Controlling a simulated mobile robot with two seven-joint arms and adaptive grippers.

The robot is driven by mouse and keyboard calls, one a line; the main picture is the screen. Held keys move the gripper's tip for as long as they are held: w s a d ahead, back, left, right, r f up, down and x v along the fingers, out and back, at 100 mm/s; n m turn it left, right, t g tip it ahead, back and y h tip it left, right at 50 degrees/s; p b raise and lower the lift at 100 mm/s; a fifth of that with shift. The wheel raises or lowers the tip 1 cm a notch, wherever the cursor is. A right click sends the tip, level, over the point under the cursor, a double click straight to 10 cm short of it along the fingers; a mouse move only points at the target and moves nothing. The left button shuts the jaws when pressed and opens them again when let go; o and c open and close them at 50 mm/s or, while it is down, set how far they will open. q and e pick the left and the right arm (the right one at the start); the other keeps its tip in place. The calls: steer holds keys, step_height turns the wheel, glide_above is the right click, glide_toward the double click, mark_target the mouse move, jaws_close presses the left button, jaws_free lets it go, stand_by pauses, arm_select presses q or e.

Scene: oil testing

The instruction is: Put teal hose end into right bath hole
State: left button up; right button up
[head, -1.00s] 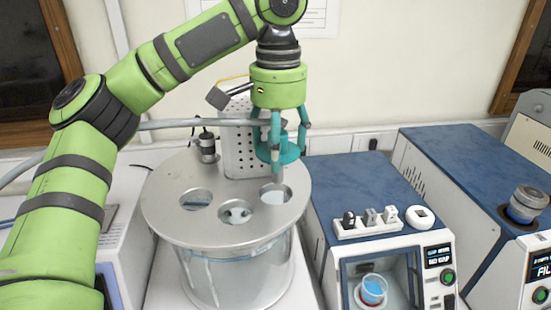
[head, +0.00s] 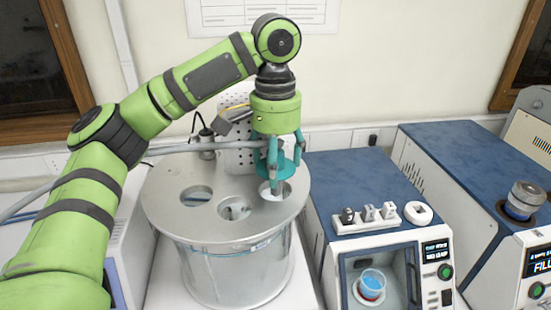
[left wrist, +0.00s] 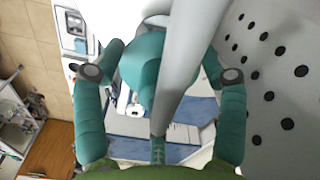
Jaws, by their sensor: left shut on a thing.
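My left gripper (head: 277,176) is shut on the teal hose end (head: 289,166) and points down above the bath lid. A grey hose (head: 200,148) runs left from it. The tip of the hose end is at the right bath hole (head: 281,192), in line with its opening; I cannot tell how far it reaches inside. In the left wrist view the teal hose end (left wrist: 143,72) lies between the fingers, with the grey hose (left wrist: 192,45) crossing in front. My right gripper is in neither view.
The bath (head: 225,240) has a left hole (head: 196,196) and a middle hole (head: 234,208), both without a hose. A perforated metal box (head: 238,160) stands close behind the gripper. A blue-topped machine (head: 355,180) stands to the right.

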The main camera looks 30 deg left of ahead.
arm_select(q)
steer(key=shift+s+f, duration=0.1)
steer(key=shift+f, duration=0.45)
steer(key=o, duration=1.2)
steer(key=shift+f, duration=0.1)
steer(key=shift+d, duration=0.1)
step_height(320, 180, up, 14)
steer(key=shift+f, duration=0.15)
